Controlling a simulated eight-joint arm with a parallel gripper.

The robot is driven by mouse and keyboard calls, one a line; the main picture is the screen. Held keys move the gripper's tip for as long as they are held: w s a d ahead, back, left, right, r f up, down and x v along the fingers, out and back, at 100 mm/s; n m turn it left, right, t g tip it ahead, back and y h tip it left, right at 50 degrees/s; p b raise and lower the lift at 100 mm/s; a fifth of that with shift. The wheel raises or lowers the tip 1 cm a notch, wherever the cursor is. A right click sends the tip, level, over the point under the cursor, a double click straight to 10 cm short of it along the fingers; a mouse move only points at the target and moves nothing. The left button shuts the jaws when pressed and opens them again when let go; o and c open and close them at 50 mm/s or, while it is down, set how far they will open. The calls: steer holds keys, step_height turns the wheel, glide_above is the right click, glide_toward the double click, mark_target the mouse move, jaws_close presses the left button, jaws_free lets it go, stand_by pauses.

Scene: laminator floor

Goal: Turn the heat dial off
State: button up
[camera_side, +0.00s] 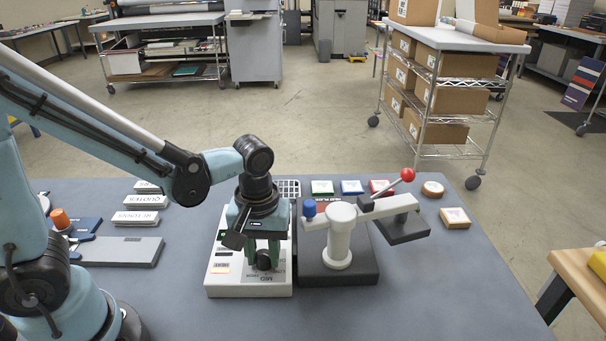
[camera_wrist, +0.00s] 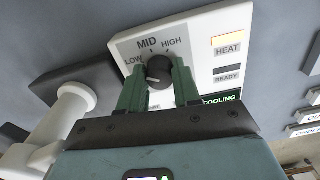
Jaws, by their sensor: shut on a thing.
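The black heat dial (camera_wrist: 159,72) sits on a white control panel (camera_side: 222,286), with LOW, MID and HIGH printed around it. A pale mark shows on the dial's lower-left side; the lettering below it is hidden by my fingers. My gripper (camera_wrist: 159,80) is shut on the dial, one green finger on each side. In the side view, my gripper (camera_side: 264,256) points straight down at the dial (camera_side: 263,262). In the wrist view, the HEAT lamp (camera_wrist: 227,40) is pale orange, the READY lamp (camera_wrist: 227,70) is dark and the COOLING label (camera_wrist: 220,99) is green.
A lever press (camera_side: 340,245) with a red ball handle (camera_side: 407,174) stands right beside the panel. Small coloured blocks (camera_side: 352,187) lie behind the press. The table front is clear.

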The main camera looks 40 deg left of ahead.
mark_target(263, 253)
steer(key=n, duration=0.5)
steer(key=shift+n, duration=2.5)
steer(key=o, duration=1.1)
steer(key=shift+c, duration=0.2)
steer(key=shift+r, duration=0.1)
step_height(263, 253, up, 12)
steer(key=shift+a, duration=0.1)
